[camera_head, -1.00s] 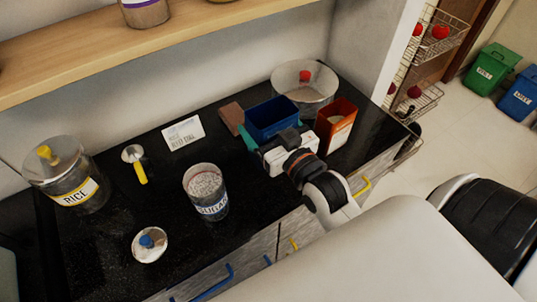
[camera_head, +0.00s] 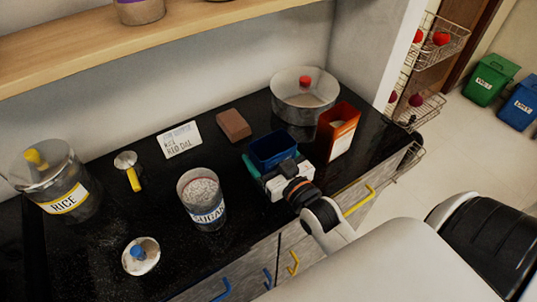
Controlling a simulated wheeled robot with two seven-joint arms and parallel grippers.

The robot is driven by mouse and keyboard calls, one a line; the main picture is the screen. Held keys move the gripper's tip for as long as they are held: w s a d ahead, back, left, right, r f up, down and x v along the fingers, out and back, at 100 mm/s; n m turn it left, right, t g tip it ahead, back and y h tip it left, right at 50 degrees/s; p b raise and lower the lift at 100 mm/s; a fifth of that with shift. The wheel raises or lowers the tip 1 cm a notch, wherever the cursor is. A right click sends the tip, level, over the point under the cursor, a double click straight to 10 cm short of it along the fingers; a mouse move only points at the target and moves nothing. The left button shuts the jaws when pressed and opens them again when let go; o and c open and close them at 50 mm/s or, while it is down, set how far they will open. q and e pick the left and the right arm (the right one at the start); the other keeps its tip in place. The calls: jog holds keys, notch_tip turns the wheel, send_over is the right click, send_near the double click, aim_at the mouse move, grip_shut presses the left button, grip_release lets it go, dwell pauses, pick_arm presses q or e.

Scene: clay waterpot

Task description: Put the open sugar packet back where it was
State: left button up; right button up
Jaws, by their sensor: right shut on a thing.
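My right gripper (camera_head: 280,170) is shut on an open-topped dark blue packet (camera_head: 270,151). The packet is upright at the middle right of the counter, and its lower part is hidden behind the gripper. I cannot tell whether its base touches the counter. I see no readable print on it. A clear jar labelled sugar (camera_head: 208,212) stands open to the left, with pale grains inside. A round lid with a blue knob (camera_head: 140,257) lies near the counter's front edge. My left gripper is not in view.
An open orange packet (camera_head: 337,132) stands right of the gripper, before a glass bowl or pot (camera_head: 304,103) with a red knob. A brown block (camera_head: 234,125), a white card (camera_head: 180,140), a yellow-handled scoop (camera_head: 132,177) and a rice jar (camera_head: 67,195) are also on the black counter (camera_head: 110,220).

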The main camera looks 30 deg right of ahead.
jog(key=shift+f, duration=0.1)
jog(key=o, duration=1)
jog(key=shift+s, duration=0.15)
jog(key=s, duration=0.5)
jog(key=s+b, duration=0.1)
jog(key=s, duration=0.4)
jog(key=shift+s+d, duration=0.2)
jog(key=shift+s, duration=0.65)
